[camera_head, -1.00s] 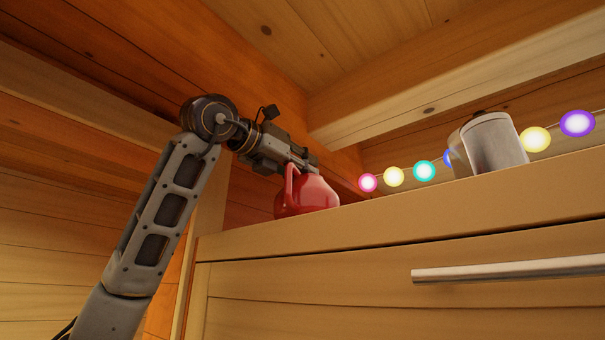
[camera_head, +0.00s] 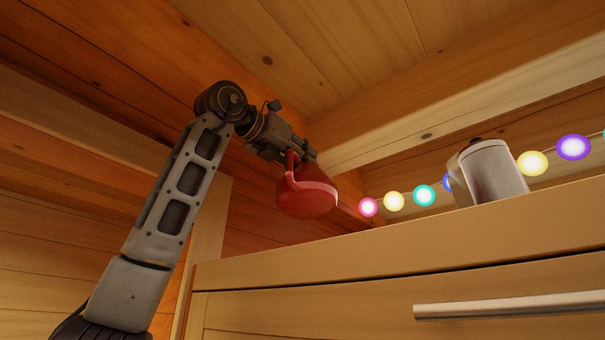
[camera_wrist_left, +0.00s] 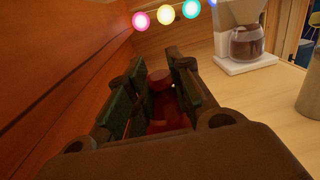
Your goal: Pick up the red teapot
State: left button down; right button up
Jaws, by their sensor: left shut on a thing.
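The red teapot (camera_head: 308,197) hangs from my left gripper (camera_head: 306,154) in the head view, clear above the cabinet top and near the wooden wall. Its spout or handle side faces me, and its underside shows. My left gripper is shut on the upper part of the teapot. In the left wrist view the teapot (camera_wrist_left: 168,112) shows between the two fingers (camera_wrist_left: 162,85), which hide much of it. My right gripper is in neither view.
A metallic canister (camera_head: 494,171) stands on the cabinet top (camera_head: 390,240) at the right. A coffee maker (camera_wrist_left: 240,38) shows in the left wrist view. A string of coloured lights (camera_head: 424,195) runs along the back. The wall is close on the teapot's left.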

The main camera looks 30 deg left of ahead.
pick_arm(q)
notch_tip(320, 180, up, 8)
jog(key=shift+f, duration=0.25)
dwell(0.8)
jog(key=shift+r, duration=0.2)
dwell(0.7)
